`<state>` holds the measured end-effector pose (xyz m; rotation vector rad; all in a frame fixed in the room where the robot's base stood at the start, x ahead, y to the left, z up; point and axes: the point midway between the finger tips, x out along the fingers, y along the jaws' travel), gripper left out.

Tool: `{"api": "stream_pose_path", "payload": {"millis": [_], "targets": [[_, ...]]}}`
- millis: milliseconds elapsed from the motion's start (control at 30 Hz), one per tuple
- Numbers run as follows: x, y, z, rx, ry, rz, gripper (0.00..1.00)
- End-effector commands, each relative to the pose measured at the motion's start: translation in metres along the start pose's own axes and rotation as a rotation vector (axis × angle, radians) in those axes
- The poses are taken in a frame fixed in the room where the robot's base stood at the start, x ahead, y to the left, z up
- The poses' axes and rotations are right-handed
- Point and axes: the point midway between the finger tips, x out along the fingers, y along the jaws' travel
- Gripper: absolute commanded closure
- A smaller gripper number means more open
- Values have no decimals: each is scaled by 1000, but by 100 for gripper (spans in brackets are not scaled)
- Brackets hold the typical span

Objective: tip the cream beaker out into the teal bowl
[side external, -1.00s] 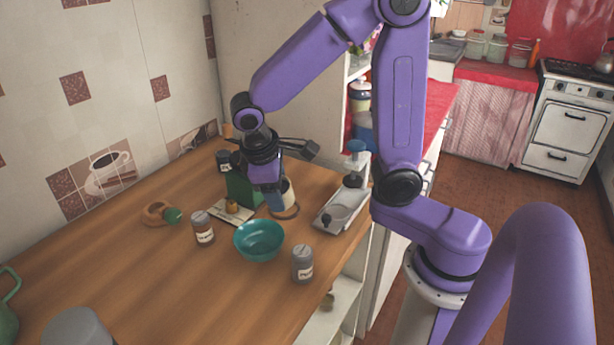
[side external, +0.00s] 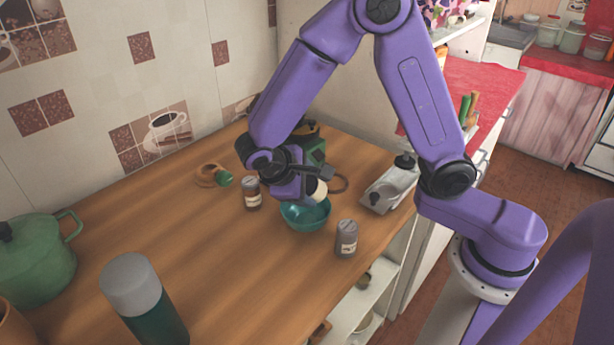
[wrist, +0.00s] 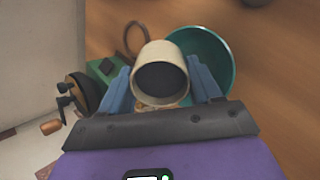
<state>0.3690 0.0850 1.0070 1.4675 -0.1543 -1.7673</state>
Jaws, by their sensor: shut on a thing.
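The cream beaker (side external: 318,190) is between the fingers of my gripper (side external: 311,186), which is shut on it. In the side view it is held over the teal bowl (side external: 305,219) and looks tilted; my gripper hides part of it. In the wrist view the beaker (wrist: 160,55) sits between the two blue fingers (wrist: 160,88), its round rim and dark inside facing the camera. The teal bowl (wrist: 224,55) shows behind it to the right. I cannot tell whether anything has left the beaker, and the bowl's inside is partly hidden.
A labelled brown jar (side external: 251,194) stands left of the bowl and a grey-lidded jar (side external: 346,239) to its right. A green pot (side external: 38,262) and a grey-capped flask (side external: 142,300) stand at front left.

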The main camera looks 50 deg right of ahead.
Motion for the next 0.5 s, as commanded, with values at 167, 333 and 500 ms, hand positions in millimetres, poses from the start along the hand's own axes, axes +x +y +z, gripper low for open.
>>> {"api": "stream_pose_path", "payload": {"millis": [167,333,500], "targets": [[11,-8,-4,-5,-45,78,68],[22,-15,-8,-5,-87,149,68],[24,-18,-10,-8,-158,277,68]]}}
